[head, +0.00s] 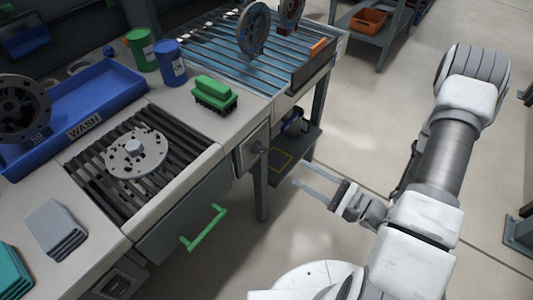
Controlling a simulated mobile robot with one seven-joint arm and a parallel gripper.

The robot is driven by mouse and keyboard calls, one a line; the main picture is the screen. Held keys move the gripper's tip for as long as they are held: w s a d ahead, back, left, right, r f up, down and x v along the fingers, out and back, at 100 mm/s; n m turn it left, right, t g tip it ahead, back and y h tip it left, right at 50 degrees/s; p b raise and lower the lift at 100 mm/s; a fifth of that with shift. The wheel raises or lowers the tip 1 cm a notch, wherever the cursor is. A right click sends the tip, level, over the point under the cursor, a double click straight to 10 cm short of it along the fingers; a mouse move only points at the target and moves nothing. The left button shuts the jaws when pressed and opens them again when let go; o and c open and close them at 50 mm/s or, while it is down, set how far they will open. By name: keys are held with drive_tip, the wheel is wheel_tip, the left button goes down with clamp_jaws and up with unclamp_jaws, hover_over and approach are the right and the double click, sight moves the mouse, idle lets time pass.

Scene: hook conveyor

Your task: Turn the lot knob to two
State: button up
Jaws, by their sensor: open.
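A small dark round knob (257,148) sits on the front face of the bench, at its right end by the corner. I take it for the lot knob, but its markings and setting are too small to read. My gripper (301,172) is open and empty, to the right of the knob and apart from it. Its two thin fingers point left toward the bench over the floor and lower shelf.
A green drawer handle (204,228) juts from the bench front, left of my gripper. A bench leg (261,193) stands below the knob. A slatted grate with a metal disc (136,153), a green brush (214,92) and a blue tray (75,110) are on top. Floor space lies between bench and arm.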

sight(264, 151)
drive_tip(key=b+x, duration=0.1)
drive_tip(key=x, duration=1.1)
drive_tip(key=shift+w+a+b, duration=0.2)
drive_tip(key=shift+a+b, duration=0.05)
drive_tip(key=shift+b, duration=0.1)
clamp_jaws()
